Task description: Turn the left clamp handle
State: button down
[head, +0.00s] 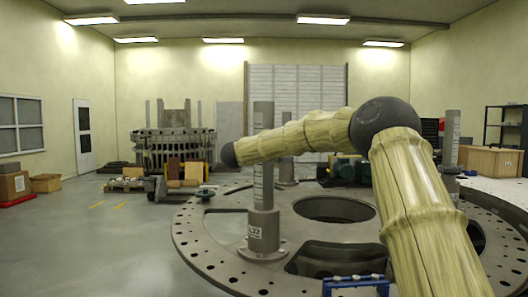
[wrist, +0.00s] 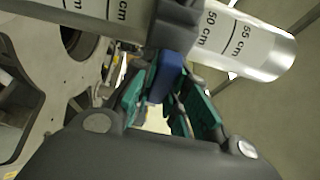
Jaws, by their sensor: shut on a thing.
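The clamp handle is a blue block (wrist: 170,68) in the wrist view, joined to a dark grey clamp body (wrist: 177,22) on a post (wrist: 235,42) with cm marks. My gripper (wrist: 160,92) has its teal-padded fingers on both sides of the blue handle and is shut on it. The fingertips partly hide the handle. In the head view, the marked post (head: 263,185) with an L32 label on its base stands on the turret plate (head: 205,240). My arm crosses in front of this post. My gripper and the clamp handle cannot be made out there.
The round plate has large openings and many rim holes. Another post (head: 450,140) stands at the right behind my arm. A blue bracket (head: 356,286) is at the bottom edge. Boxes and a cart (head: 180,185) stand at the back left.

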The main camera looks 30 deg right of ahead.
dwell(0.3)
jog(key=c, duration=1.4)
grip_release()
jog(key=shift+s+d, duration=0.1)
jog(key=shift+d, duration=0.05)
jog(key=shift+a, duration=0.2)
jog(key=shift+s+a, duration=0.1)
jog(key=shift+a, duration=0.1)
jog(key=v, duration=1.1)
jog(key=shift+s, duration=0.1)
